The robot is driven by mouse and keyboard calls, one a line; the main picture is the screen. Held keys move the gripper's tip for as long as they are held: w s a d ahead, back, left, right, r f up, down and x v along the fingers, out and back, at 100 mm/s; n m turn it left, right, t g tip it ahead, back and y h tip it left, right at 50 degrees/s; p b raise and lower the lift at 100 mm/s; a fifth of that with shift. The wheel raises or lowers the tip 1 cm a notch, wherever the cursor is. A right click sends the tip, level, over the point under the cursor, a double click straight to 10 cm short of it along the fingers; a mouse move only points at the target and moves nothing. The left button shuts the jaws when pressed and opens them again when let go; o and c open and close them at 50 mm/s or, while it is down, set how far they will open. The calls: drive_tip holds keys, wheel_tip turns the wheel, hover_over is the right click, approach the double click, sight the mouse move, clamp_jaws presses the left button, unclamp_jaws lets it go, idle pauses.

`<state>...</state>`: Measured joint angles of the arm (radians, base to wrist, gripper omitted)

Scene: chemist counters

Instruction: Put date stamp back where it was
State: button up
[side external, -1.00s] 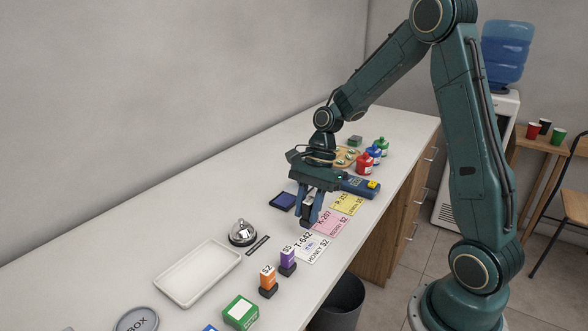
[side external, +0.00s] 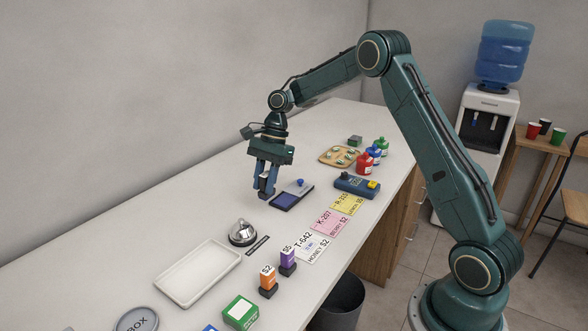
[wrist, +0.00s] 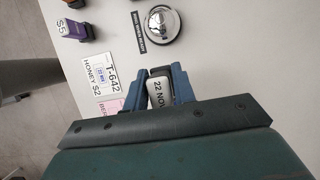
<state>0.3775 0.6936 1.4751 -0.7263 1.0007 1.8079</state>
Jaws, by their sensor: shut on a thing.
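My gripper (side external: 265,190) is shut on the date stamp (wrist: 160,92), whose grey face reads "22 NOV" in the wrist view. In the side view the stamp is a small grey and dark piece between the fingertips, low over the white counter, just left of the blue ink pad (side external: 287,199). I cannot tell whether it touches the counter. The white T-642 honey card (side external: 312,247) lies nearer the front; in the wrist view the card (wrist: 100,76) carries a small blue printed mark.
A pink card (side external: 329,222), a yellow card (side external: 346,203) and a blue device (side external: 356,186) lie to the right. A silver bell (side external: 242,233) and white tray (side external: 198,273) stand nearer the camera. The counter behind and left of the gripper is clear.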

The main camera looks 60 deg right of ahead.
drive_tip(key=shift+w, duration=0.6)
drive_tip(key=shift+f, duration=0.1)
drive_tip(key=shift+f, duration=3.9)
drive_tip(key=shift+f, duration=0.15)
drive_tip(key=o, duration=0.8)
drive_tip(key=v, duration=1.2)
drive_tip(key=shift+a+r, duration=0.1)
drive_tip(key=shift+r, duration=0.2)
